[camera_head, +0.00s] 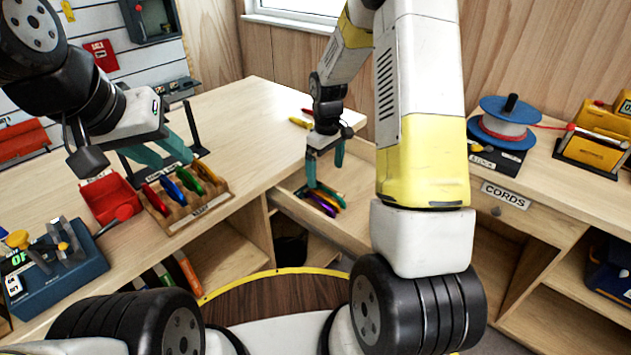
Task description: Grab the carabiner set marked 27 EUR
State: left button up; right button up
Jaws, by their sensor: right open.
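No price mark of 27 EUR is readable in the head view. Several coloured slim items, purple, orange and green, lie in an open drawer (355,230); the purple item (322,203) is clearest, and I cannot tell whether they are the carabiner set. My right gripper (325,180) points down over them, its teal fingers apart, one on each side of the pile's back end. I cannot tell whether it touches them. My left gripper (166,160) hangs above a wooden rack (205,208) with red, blue, green and orange items. Its teal fingers are apart, with nothing visible between them.
A red scoop-like bin (108,198) and a blue device (55,272) stand left of the rack. A blue cord spool (505,122) and a yellow device (597,137) stand on the right counter, above a CORDS label (506,195). The counter behind the rack is partly clear.

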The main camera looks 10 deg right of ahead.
aim_at(325, 193)
jog(key=f, duration=0.7)
jog(key=shift+s+f, duration=0.2)
jog(key=shift+f, duration=0.1)
jog(key=shift+f, duration=0.2)
dwell(0.3)
jog(key=c, duration=1.6)
